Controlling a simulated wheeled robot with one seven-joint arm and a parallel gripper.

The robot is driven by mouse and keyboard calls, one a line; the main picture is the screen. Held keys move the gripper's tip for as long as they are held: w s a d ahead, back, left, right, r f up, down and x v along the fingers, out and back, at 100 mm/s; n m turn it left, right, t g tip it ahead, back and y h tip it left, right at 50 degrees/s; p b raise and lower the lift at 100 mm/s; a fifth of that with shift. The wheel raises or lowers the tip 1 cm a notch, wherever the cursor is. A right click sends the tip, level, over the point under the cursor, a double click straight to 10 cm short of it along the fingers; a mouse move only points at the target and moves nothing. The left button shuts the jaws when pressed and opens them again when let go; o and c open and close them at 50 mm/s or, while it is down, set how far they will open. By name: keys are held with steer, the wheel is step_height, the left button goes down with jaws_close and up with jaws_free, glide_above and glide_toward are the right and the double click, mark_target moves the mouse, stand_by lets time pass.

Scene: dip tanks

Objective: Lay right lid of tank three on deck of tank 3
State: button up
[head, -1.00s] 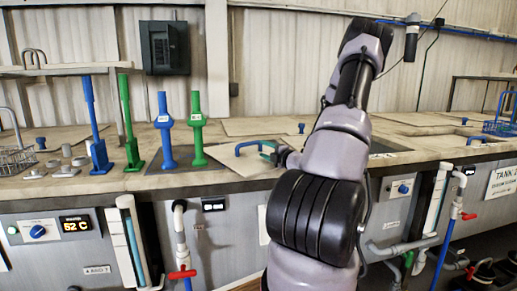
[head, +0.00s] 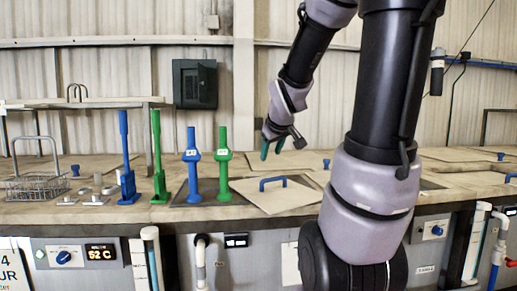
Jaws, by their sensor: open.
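A flat tan lid (head: 285,199) with a blue bar handle (head: 272,183) lies on the tank deck, just right of the green upright tool. It looks nearly flat, and its front corner is near the deck's front edge. My gripper (head: 277,147) is above and behind the lid, apart from the handle. Its teal fingers are open, with nothing seen between them. My arm hides part of the deck to the right. The tank number of this deck cannot be read here.
Blue (head: 193,170) and green (head: 224,165) upright tools stand close left of the lid over a dark opening. Taller blue (head: 126,165) and green (head: 159,160) tools stand farther left. A wire basket (head: 38,186) is at far left. Other lids lie behind.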

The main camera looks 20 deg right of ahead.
steer(key=s+a+r+m+g+y, duration=0.1)
steer(key=s+a+r+m+y, duration=0.1)
steer(key=s+a, duration=0.3)
steer(key=s+a+r+m+g+y, duration=0.1)
steer(key=s+a+m, duration=0.3)
steer(key=s, duration=0.6)
steer(key=shift+s+a+r+y, duration=0.25)
steer(key=shift+a+r+y, duration=0.2)
steer(key=shift+a+y, duration=0.45)
